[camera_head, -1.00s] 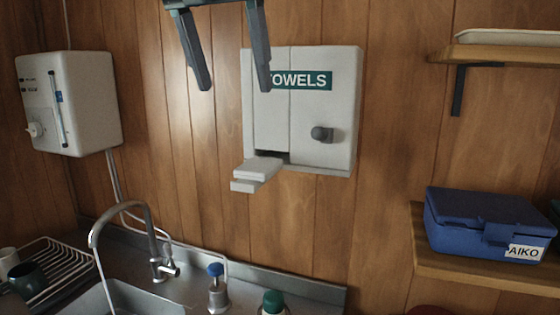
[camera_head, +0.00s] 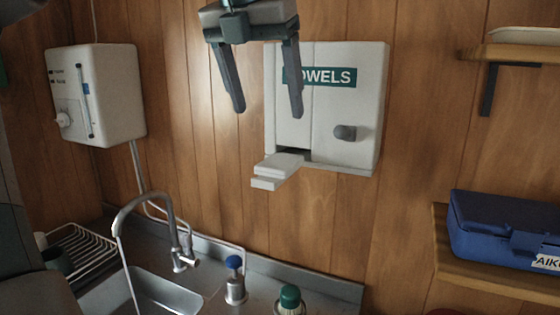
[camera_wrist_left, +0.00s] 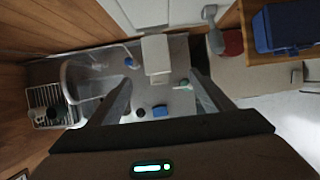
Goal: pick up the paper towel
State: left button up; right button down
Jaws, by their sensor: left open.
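The paper towel (camera_head: 279,167) is a white folded stack sticking out of the slot at the lower left of the white wall dispenser (camera_head: 360,105) marked TOWELS. In the left wrist view, the towel (camera_wrist_left: 156,54) is a pale block beyond and between the fingers. My left gripper (camera_head: 268,112) is open and empty, its fingers pointing down. In the head view it appears above the towel and overlaps the dispenser's left edge. It also shows in the left wrist view (camera_wrist_left: 160,84). My right gripper is not in view.
Below are a steel sink (camera_head: 165,295) with a tap (camera_head: 170,225), a blue-topped bottle (camera_head: 235,282) and a green-topped bottle (camera_head: 290,298). A white heater (camera_head: 95,95) hangs left. A blue box (camera_head: 505,230) sits on a right shelf (camera_head: 490,278). The wall beneath the dispenser is clear.

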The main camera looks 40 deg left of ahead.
pick_arm(q)
jog(key=p, duration=0.2)
send_near(276, 163)
jog(key=shift+w+d+f, duration=0.3)
jog(key=shift+w+f, duration=0.1)
jog(key=shift+f, duration=0.2)
jog(key=shift+w+a+f, duration=0.1)
jog(key=shift+w+f, duration=0.1)
jog(key=shift+f, duration=0.45)
jog(key=shift+w+a+f+p, duration=0.2)
jog(key=shift+f+p, duration=0.25)
jog(key=shift+p, duration=0.15)
jog(key=p+x, duration=0.1)
jog(key=x, duration=0.2)
jog(key=shift+s+a+p, duration=0.1)
jog(key=shift+a+p, duration=0.15)
jog(key=shift+p, duration=0.1)
jog(key=shift+w+f, duration=0.2)
jog(key=shift+f, duration=0.35)
